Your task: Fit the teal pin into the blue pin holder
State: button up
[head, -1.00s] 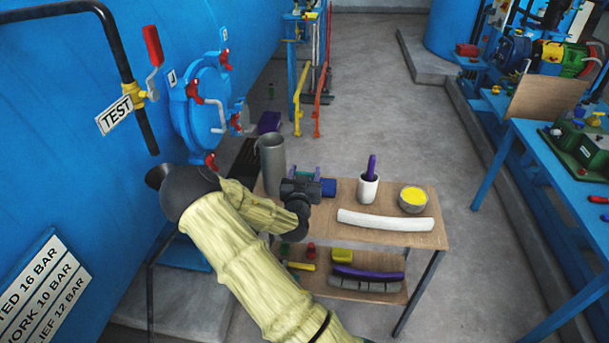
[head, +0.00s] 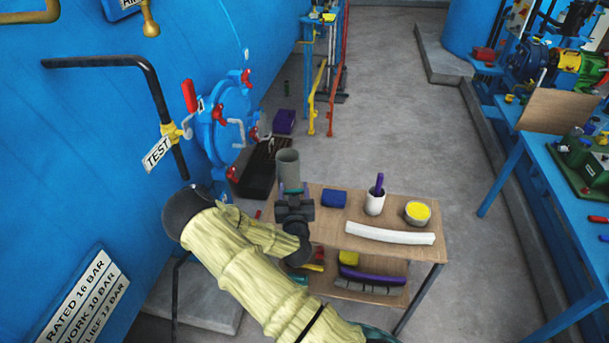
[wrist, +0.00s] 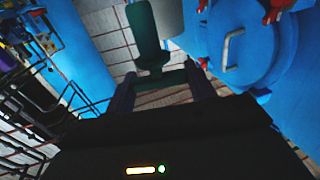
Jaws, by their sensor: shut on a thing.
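My gripper (head: 293,193) is over the left end of the small wooden table, in front of the grey cylinder. In the wrist view, my gripper (wrist: 160,84) is shut on the dark teal pin (wrist: 148,34). A teal crosspiece lies between the fingers, and a longer teal part points away from them. In the head view, only a bit of teal shows at the fingertips. A small blue block (head: 334,198) lies on the table to the right of my gripper. I cannot tell whether it is the blue pin holder or whether the holder is on the blue vessel door (head: 233,120).
The wooden table (head: 330,233) carries a white cup (head: 375,202), a bowl of yellow stuff (head: 418,212) and a white curved strip (head: 390,234). The grey cylinder (head: 288,170) stands behind my gripper. A black tray (head: 262,170) is behind-left. The floor right of the table is clear.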

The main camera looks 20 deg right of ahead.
jog(key=s+a+r+n+y+p, duration=0.3)
jog(key=s+a+r+y+p, duration=0.3)
jog(key=a+p, duration=0.3)
jog(key=p, duration=0.4)
jog(key=shift+s+r+n+t, duration=0.25)
jog(key=shift+n+t, duration=0.05)
